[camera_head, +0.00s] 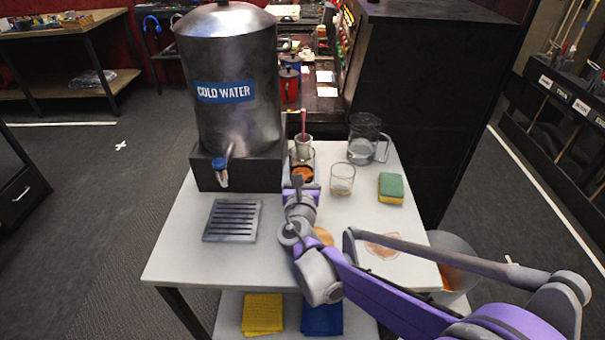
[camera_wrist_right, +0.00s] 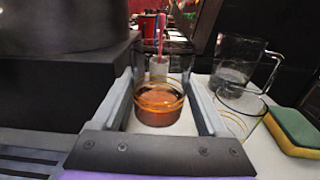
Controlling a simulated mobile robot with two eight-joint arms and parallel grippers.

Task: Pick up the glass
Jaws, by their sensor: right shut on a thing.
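A clear glass with amber liquid (camera_wrist_right: 158,104) stands upright between the fingers of my right gripper (camera_wrist_right: 160,108), which is shut on it. In the head view the same glass (camera_head: 302,173) shows partly behind my right gripper (camera_head: 301,178), beside the dispenser's base. I cannot tell whether its bottom touches the white table. A second, clear glass (camera_head: 342,179) with little or nothing in it stands to the right; it also shows in the wrist view (camera_wrist_right: 238,108). My left gripper is not in view.
A steel cold water dispenser (camera_head: 228,90) on a black base stands at left, with a drip grate (camera_head: 232,221) before it. A glass pitcher (camera_head: 364,145), a sponge (camera_head: 391,188) and a cup with a red stick (camera_head: 303,147) stand close by. The table's front left is clear.

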